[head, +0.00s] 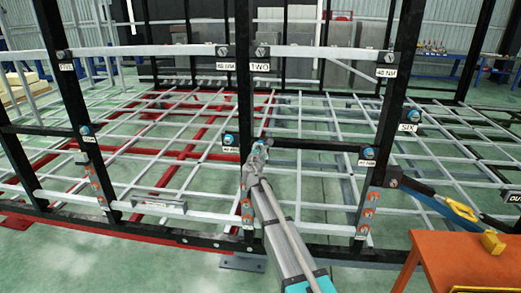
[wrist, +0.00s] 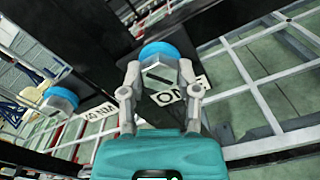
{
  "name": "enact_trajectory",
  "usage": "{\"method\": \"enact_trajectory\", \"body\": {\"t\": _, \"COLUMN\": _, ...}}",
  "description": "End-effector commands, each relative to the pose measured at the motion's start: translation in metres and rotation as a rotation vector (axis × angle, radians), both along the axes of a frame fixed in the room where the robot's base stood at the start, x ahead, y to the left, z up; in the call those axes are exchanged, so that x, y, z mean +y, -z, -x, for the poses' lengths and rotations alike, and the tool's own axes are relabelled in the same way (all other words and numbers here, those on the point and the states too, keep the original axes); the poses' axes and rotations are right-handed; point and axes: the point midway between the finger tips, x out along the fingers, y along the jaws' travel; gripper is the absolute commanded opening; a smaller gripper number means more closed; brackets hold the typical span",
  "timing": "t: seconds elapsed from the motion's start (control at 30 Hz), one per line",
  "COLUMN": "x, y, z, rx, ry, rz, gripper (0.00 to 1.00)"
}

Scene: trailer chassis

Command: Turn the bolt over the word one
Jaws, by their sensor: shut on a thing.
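The bolt (wrist: 158,68) has a metal hex head with a dark line across it and a blue ring behind. It sits on a black post, above a white label (wrist: 172,97) that reads ONE, partly covered by a finger. My gripper (wrist: 159,76) has its two grey fingers closed on opposite sides of the hex head. In the head view my gripper (head: 258,150) reaches the middle black post, and it hides the bolt and the label there.
A second blue-ringed bolt (wrist: 60,100) sits close at left, above a 40 N·M label (wrist: 98,116). In the head view, black posts and grey rails surround the arm. An orange table (head: 470,262) with a yellow tool stands at front right.

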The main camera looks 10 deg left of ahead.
Motion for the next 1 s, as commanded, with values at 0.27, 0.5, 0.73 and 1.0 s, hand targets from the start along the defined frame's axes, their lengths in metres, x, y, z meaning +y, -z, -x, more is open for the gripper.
{"method": "enact_trajectory", "body": {"t": 0.27, "x": -0.0004, "y": 0.0009, "z": 0.0037, "rx": -0.008, "ry": 0.0, "rz": -0.265, "gripper": 0.0}}
{"method": "enact_trajectory", "body": {"t": 0.5, "x": -0.0005, "y": 0.0008, "z": 0.004, "rx": -0.016, "ry": 0.002, "rz": -0.493, "gripper": 0.0}}
{"method": "enact_trajectory", "body": {"t": 0.73, "x": -0.0007, "y": 0.0007, "z": 0.0042, "rx": -0.023, "ry": 0.003, "rz": -0.712, "gripper": 0.0}}
{"method": "enact_trajectory", "body": {"t": 1.0, "x": -0.001, "y": 0.0006, "z": 0.0043, "rx": -0.033, "ry": 0.004, "rz": -0.968, "gripper": 0.0}}
